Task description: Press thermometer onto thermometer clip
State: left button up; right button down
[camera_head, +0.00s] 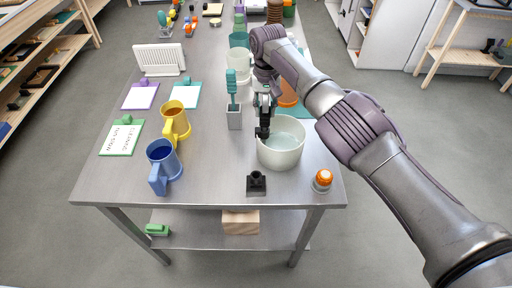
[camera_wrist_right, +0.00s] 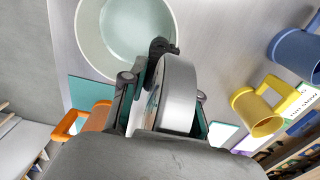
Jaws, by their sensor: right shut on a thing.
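My right gripper (camera_head: 265,100) is at the left rim of a white pot (camera_head: 293,158) with pale liquid in it. It is shut on the thermometer, a round silver-grey dial housing (camera_wrist_right: 178,92) that fills the space between the fingers in the right wrist view. A small black piece, seemingly the thermometer clip (camera_wrist_right: 160,47), sits at the pot rim just beyond the housing. Whether the two touch or are apart I cannot tell. In the head view a black part (camera_head: 263,131) shows below the gripper against the rim. My left gripper is not in view.
A grey holder with a teal-handled tool (camera_head: 235,118) stands close left of the gripper. A black stand (camera_head: 256,184) and an orange-topped item (camera_head: 322,180) are near the front edge. Yellow (camera_head: 175,122) and blue mugs (camera_head: 163,162) stand left. Steel table is bare between.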

jog(key=shift+f, duration=0.25)
jog(key=c, duration=0.8)
grip_release()
jog(key=shift+o, duration=0.2)
jog(key=shift+r, duration=0.1)
jog(key=shift+r+p, duration=2.35)
jog(key=shift+r, duration=1.6)
jog(key=shift+r, duration=0.1)
notch_tip(320, 180, up, 12)
